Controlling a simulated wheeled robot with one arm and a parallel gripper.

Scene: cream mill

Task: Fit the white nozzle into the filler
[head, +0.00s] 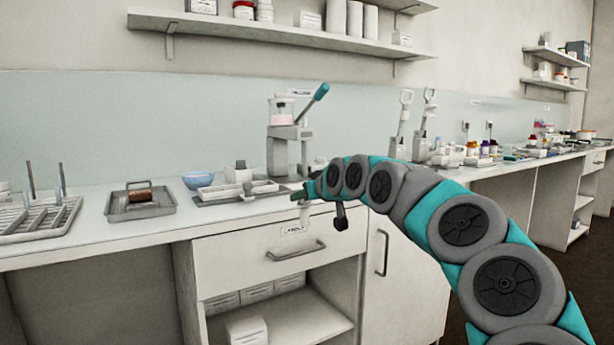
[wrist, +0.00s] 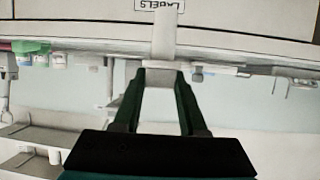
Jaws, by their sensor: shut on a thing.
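The filler (head: 288,132) stands upright on the counter, grey with a teal lever and a clear hopper holding something pink. My gripper (head: 303,192) is low in front of it, near the counter's front edge. In the wrist view my gripper (wrist: 165,76) is shut on a pale, narrow piece, which looks like the white nozzle (wrist: 165,35). The nozzle points to the top of that upside-down picture, across the labelled drawer front. The filler's outlet is not clearly visible.
A grey tray with white parts (head: 208,199) lies left of the filler. A drawer (head: 262,252) is below the counter. Two lever devices (head: 403,125) stand to the right.

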